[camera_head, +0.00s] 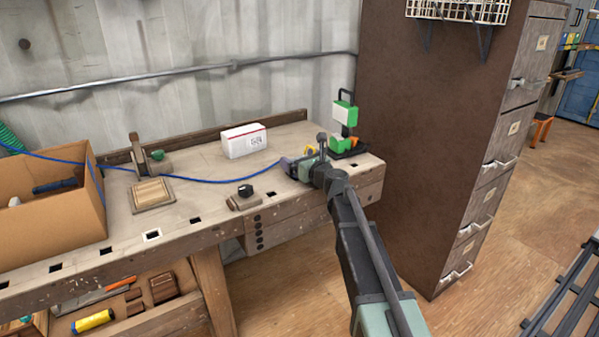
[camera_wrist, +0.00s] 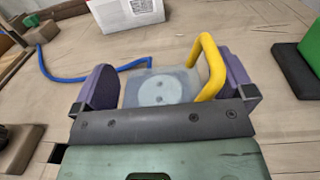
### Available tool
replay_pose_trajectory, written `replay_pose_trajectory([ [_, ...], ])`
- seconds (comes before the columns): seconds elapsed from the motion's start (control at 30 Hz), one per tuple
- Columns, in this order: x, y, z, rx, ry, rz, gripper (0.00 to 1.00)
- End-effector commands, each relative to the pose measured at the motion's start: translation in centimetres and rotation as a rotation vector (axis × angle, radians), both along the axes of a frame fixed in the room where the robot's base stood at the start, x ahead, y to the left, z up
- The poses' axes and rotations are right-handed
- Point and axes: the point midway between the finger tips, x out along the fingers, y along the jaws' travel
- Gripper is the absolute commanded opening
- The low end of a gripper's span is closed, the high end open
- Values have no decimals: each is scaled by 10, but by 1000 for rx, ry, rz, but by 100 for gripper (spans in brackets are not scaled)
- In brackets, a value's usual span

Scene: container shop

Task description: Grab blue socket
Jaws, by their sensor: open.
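In the wrist view, a pale blue-grey socket (camera_wrist: 158,92) with a light round disc and a raised yellow handle (camera_wrist: 208,62) sits on the bench. A blue cable (camera_wrist: 75,78) runs from it to the left. My gripper (camera_wrist: 166,78) is open, with one purple finger to the left of the socket and the other to its right, beside the yellow handle. I cannot tell whether either finger touches it. In the head view my gripper (camera_head: 298,168) is low over the right part of the bench and hides most of the socket; a bit of yellow (camera_head: 309,150) shows behind it.
A white box (camera_head: 244,141) stands behind to the left, and a green and black device (camera_head: 344,125) stands close on the right. A black-knobbed block (camera_head: 244,197) lies in front. A cardboard box (camera_head: 45,220) is far left; a tall brown cabinet (camera_head: 430,130) borders the right.

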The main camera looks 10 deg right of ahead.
Motion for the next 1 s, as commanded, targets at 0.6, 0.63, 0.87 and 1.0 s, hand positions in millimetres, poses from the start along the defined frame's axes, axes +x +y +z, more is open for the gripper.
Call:
replay_pose_trajectory([
  [0.6,-1,0,0,-1,0,0,20],
  [0.63,-1,0,0,-1,0,0,16],
  [0.87,-1,-1,0,0,0,-1,7],
  [1.0,-1,-1,3,-1,0,-1,7],
])
